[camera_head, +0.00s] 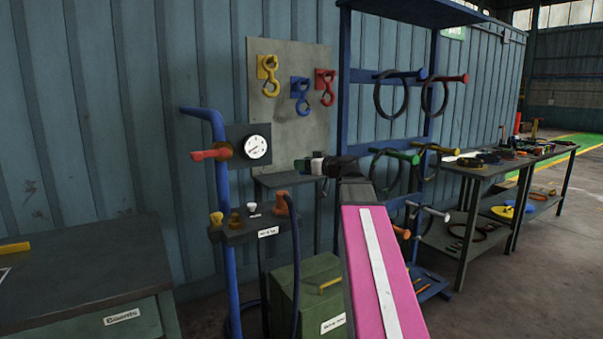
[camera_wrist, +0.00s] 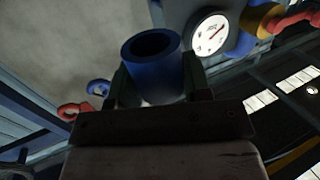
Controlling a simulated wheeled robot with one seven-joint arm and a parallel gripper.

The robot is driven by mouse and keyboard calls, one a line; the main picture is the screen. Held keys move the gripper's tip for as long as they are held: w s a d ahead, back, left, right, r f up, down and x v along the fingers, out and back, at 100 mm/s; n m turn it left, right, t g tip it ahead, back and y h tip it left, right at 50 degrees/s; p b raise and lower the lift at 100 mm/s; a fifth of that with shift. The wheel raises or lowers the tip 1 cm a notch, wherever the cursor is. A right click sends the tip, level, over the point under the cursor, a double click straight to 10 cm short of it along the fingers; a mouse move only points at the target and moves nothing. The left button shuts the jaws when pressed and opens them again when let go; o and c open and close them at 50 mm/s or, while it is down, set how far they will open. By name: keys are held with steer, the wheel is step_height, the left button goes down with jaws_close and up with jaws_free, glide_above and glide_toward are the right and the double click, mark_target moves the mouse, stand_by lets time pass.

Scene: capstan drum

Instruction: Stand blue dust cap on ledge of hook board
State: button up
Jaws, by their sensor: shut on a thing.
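The blue dust cap (camera_wrist: 151,72) is a short hollow cylinder held between the two fingers of my gripper (camera_wrist: 153,90) in the wrist view, its open dark end showing. In the head view my gripper (camera_head: 307,165) is in front of the hook board (camera_head: 288,110), at the level of its lower edge; the cap is too small to make out clearly there. The ledge (camera_head: 272,181) is a narrow dark shelf below the board. My gripper is just above it, and I cannot tell whether the cap touches it.
Yellow (camera_head: 269,75), blue (camera_head: 301,96) and red (camera_head: 325,86) hooks hang on the board. A pressure gauge (camera_head: 256,147) and red-handled valve (camera_head: 211,154) are left of the ledge. A lower tray (camera_head: 232,238) holds several small fittings. A blue hose rack (camera_head: 345,60) stands right.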

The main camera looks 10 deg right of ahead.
glide_above(280, 180)
steer(key=shift+s+f, duration=0.2)
steer(key=shift+f, duration=0.95)
steer(key=shift+w+f, duration=0.15)
steer(key=shift+f, duration=1.05)
steer(key=shift+w+f, duration=0.1)
steer(key=shift+f, duration=1.05)
steer(key=shift+f, duration=0.15)
steer(key=o, duration=0.9)
steer(key=shift+s+d+r, duration=0.15)
steer(key=shift+s+r, duration=0.05)
steer(key=shift+s, duration=0.05)
steer(key=v, duration=1.1)
steer(key=shift+s+d, duration=0.2)
